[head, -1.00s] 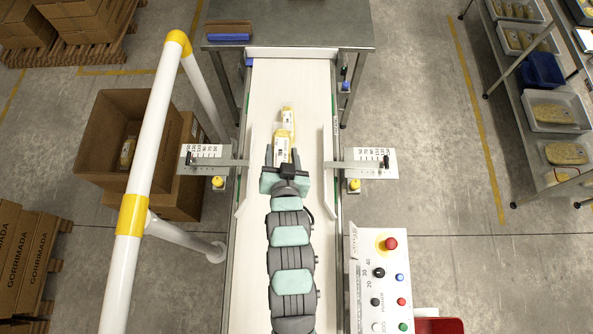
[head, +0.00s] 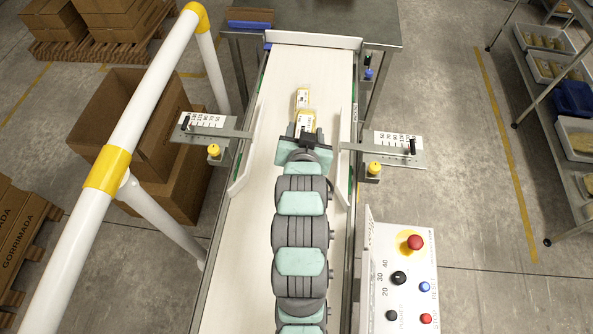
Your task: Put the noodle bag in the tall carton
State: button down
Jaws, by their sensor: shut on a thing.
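Two small yellow-and-white noodle bags lie in line along the belt. The far noodle bag (head: 302,98) is just beyond the near noodle bag (head: 306,121), and I cannot tell whether they touch. My gripper (head: 304,134) points away along the belt and is shut on the near bag. The wrist hides most of the fingers, and I cannot tell whether the bag is off the belt. The tall brown carton (head: 165,150) stands open on the floor left of the belt.
A white rail with yellow joints (head: 107,168) runs between me and the carton. Side guides (head: 242,170) with scale plates flank the belt (head: 300,70). A control box (head: 405,265) stands at the right. The far belt is clear.

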notch_tip(320, 180, down, 16)
jog(key=b, duration=0.5)
jog(key=shift+r, duration=0.2)
jog(key=shift+f, duration=2)
jog(key=shift+f, duration=0.2)
jog(key=c, duration=0.6)
grip_release()
